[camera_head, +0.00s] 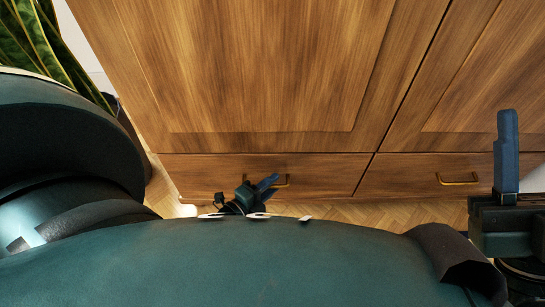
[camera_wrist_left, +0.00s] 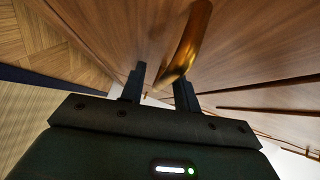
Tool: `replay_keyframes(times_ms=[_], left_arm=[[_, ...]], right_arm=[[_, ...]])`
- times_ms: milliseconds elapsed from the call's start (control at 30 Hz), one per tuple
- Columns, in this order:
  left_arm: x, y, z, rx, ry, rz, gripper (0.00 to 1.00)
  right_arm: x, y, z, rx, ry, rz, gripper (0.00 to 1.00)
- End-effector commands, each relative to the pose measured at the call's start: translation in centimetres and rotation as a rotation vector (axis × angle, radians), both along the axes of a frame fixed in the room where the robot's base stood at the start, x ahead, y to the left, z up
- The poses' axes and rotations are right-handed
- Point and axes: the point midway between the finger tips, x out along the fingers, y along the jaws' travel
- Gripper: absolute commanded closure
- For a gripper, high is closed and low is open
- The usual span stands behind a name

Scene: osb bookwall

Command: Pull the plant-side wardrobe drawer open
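The plant-side wardrobe drawer (camera_head: 215,170) is the left wooden drawer, below the left door. It looks flush with the wardrobe front. Its brass handle (camera_head: 283,183) is partly behind my left gripper (camera_head: 265,187). In the left wrist view, the two dark fingers of my left gripper (camera_wrist_left: 160,90) stand apart. The curved brass handle (camera_wrist_left: 190,42) rises beyond them, with its lower end between the fingertips, close to the right finger. I cannot tell whether they touch. My right gripper (camera_head: 507,155) is at the right edge, with one blue-grey finger upright; its opening is unclear.
A second drawer (camera_head: 410,178) with its own brass handle (camera_head: 458,181) is to the right. A green-leaved plant (camera_head: 38,45) stands at the upper left. Herringbone wood floor (camera_head: 390,212) shows below the drawers. My own body covers the lower part of the head view.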

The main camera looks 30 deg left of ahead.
Motion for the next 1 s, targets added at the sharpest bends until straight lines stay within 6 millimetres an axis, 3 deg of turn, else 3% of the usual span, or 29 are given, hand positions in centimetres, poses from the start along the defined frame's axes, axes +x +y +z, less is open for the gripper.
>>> replay_keyframes(times_ms=[167,533,1000], left_arm=[[-0.02,-0.03,0.01,-0.001,0.0,0.0,0.69],[0.01,-0.01,0.0,0.0,0.0,0.0,1.0],[0.02,0.03,-0.01,0.0,0.001,0.0,1.0]], right_arm=[[-0.02,-0.02,0.13,-0.001,-0.004,-0.001,0.64],[0.02,-0.03,-0.03,-0.001,0.003,-0.001,0.64],[0.03,-0.01,-0.16,-0.002,0.008,-0.001,0.64]])
